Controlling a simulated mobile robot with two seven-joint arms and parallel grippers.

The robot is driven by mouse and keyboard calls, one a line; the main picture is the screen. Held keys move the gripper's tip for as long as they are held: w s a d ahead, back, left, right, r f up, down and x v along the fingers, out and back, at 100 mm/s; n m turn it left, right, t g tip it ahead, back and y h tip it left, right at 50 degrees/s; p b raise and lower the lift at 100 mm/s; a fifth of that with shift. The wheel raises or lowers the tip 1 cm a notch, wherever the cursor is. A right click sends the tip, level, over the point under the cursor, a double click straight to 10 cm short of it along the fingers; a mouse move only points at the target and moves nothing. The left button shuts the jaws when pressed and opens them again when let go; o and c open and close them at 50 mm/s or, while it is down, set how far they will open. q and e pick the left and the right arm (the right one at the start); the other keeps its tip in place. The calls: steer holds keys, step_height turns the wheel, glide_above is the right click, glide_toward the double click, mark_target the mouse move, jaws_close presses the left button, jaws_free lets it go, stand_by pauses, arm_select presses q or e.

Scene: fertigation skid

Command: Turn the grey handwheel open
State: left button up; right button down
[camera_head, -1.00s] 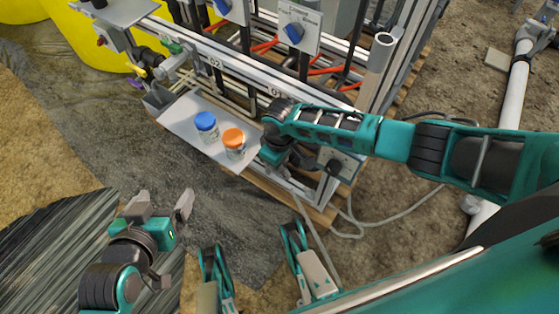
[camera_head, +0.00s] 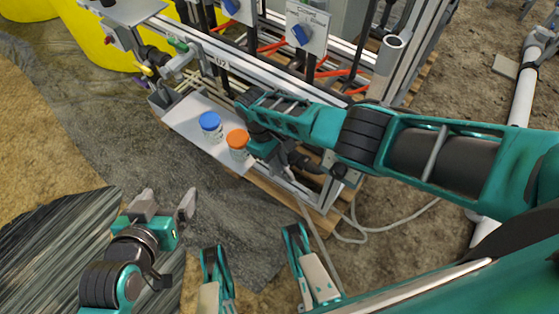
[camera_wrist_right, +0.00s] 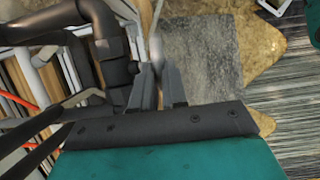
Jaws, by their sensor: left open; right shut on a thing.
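The grey handwheel cannot be made out in the head view, where my right forearm and wrist cover that part of the skid. In the right wrist view, a narrow grey piece (camera_wrist_right: 157,48), apparently the handwheel's rim seen edge-on, stands between the fingers of my right gripper (camera_wrist_right: 158,78). That gripper is shut on it, beside a dark pipe fitting. In the head view my right gripper's fingertips are hidden behind its own wrist, at the skid's front. My left gripper (camera_head: 167,207) is open and empty, low at the left, away from the skid.
A blue-capped jar (camera_head: 211,126) and an orange-capped jar (camera_head: 238,144) stand on a pale shelf (camera_head: 183,119), the orange one close to my right wrist. Blue-knobbed valves (camera_head: 301,34) and rails lie behind. Dark pipes (camera_wrist_right: 113,52) crowd the right gripper's left side.

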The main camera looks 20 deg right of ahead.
steer(key=shift+w+d, duration=0.1)
steer(key=c, duration=1.1)
jaws_free()
steer(key=shift+c, duration=0.2)
steer(key=p+v, duration=0.2)
steer(key=v, duration=0.2)
steer(key=shift+r, duration=0.4)
arm_select(q)
steer(key=r+p, duration=0.1)
steer(key=a+r+p, duration=0.1)
steer(key=shift+s+a+y+p, duration=0.2)
steer(key=shift+s+y+p, duration=0.05)
steer(key=shift+y+p, duration=0.1)
arm_select(e)
steer(key=v, duration=0.8)
